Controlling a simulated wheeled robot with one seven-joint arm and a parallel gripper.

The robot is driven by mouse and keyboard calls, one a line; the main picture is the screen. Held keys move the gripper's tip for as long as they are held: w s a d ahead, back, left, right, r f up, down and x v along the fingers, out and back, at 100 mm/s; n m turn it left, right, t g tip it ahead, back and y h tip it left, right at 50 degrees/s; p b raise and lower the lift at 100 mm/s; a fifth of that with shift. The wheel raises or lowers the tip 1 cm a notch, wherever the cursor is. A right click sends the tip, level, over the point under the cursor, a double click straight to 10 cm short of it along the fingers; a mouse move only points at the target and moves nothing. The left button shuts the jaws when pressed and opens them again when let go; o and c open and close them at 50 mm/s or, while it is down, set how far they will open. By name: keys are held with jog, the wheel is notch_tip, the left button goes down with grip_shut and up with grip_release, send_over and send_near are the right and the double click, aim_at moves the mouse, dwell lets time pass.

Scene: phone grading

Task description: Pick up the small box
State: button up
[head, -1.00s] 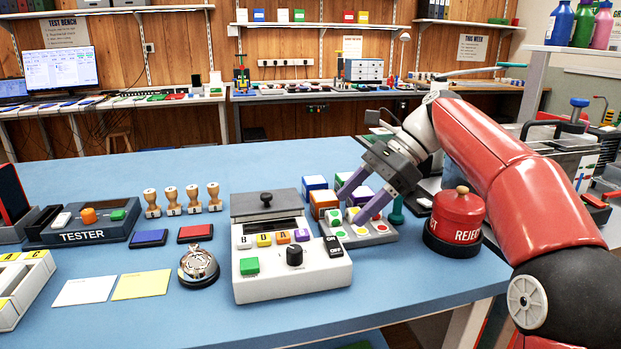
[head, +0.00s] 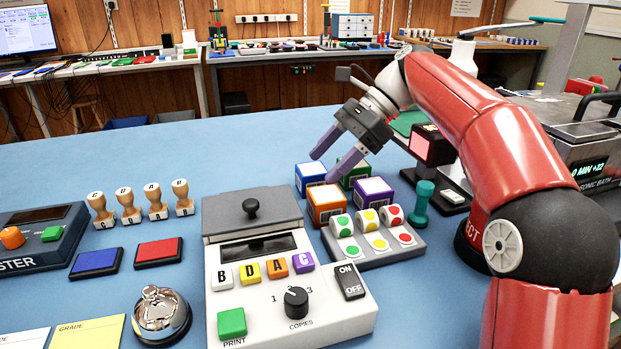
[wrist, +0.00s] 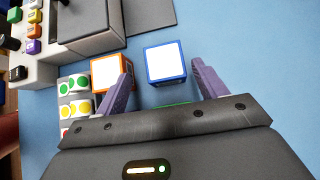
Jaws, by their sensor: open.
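Several small white-topped boxes stand together on the blue table: a blue box (head: 310,179), an orange box (head: 326,204), a purple box (head: 369,193) and a green box (head: 357,172). My gripper (head: 324,167) is open and empty above the group, its purple fingers pointing down toward the blue box. In the wrist view, the blue box (wrist: 165,63) lies ahead between the spread fingers (wrist: 161,69). The orange box (wrist: 105,72) is beside it, partly behind the left finger. Only a green edge shows near the gripper body.
Sticker rolls on a grey stand (head: 374,240) sit in front of the boxes. A label printer (head: 252,222) is at left, a teal stamp (head: 422,203) at right. Blue table (head: 250,150) is clear behind the boxes.

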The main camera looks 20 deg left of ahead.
aim_at(314, 168)
jog(key=x, duration=0.2)
jog(key=b+x, duration=0.1)
jog(key=x, duration=0.2)
jog(key=shift+w+a+r, duration=0.25)
jog(key=shift+a, duration=0.1)
jog(key=shift+s+a+f, duration=0.2)
jog(key=shift+a+f, duration=0.05)
jog(key=shift+f, duration=0.05)
